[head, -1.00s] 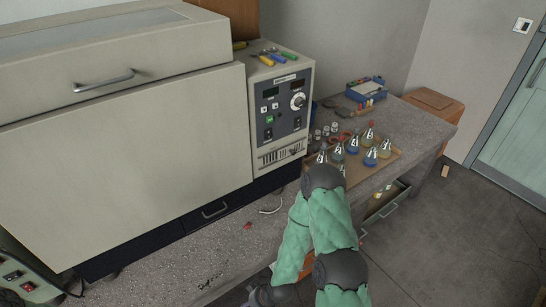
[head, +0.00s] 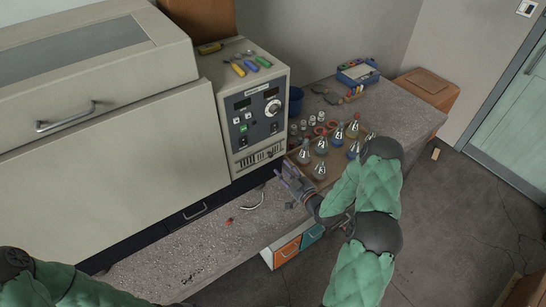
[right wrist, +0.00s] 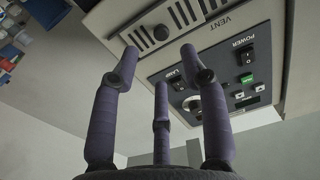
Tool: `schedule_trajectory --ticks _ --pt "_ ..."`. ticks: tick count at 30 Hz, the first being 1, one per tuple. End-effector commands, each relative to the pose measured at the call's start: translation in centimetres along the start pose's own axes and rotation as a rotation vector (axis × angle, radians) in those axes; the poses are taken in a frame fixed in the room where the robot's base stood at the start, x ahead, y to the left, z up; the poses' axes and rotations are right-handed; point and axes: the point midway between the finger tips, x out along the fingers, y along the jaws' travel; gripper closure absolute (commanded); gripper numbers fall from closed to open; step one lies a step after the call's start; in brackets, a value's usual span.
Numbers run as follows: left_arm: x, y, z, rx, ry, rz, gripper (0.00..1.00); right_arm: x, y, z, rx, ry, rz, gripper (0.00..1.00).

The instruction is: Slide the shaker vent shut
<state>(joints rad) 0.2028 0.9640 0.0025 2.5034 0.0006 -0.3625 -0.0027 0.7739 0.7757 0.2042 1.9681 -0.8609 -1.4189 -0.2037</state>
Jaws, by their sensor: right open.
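The shaker's control box (head: 250,105) stands against the right end of the big cream cabinet. Its vent (head: 259,157) is a slotted strip low on the front face. My right gripper (head: 284,175) is just below and in front of the vent. My left gripper is out of view.
A tray of flasks (head: 305,168) stands right of my gripper. Small tools (head: 250,66) lie on the box top. A blue case (head: 357,74) sits farther back. A white curved piece (head: 254,200) and a red bit (head: 229,221) lie on the bench front.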

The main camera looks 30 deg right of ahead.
Motion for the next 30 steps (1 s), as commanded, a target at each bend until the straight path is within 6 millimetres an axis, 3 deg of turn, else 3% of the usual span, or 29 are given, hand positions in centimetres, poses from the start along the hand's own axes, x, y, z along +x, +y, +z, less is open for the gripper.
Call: schedule_trajectory --ticks 6,12,18,26,27,30 --pt "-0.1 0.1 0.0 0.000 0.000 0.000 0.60 4.2 -0.1 0.0 -0.001 0.000 -0.003 0.55" --pt "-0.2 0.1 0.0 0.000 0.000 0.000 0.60 6.8 -0.1 0.0 0.001 -0.001 -0.001 0.55" --pt "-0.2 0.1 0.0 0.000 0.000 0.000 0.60 8.1 -0.1 0.0 0.001 -0.002 -0.001 0.55" --pt "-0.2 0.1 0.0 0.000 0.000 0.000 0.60 8.2 -0.1 0.0 0.001 -0.002 0.000 0.55" --pt "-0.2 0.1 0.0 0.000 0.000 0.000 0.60 8.2 -0.1 0.0 0.001 -0.002 0.000 0.58" --pt "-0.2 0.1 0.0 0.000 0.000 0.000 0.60 8.2 -0.1 0.0 0.001 -0.002 0.000 0.87"
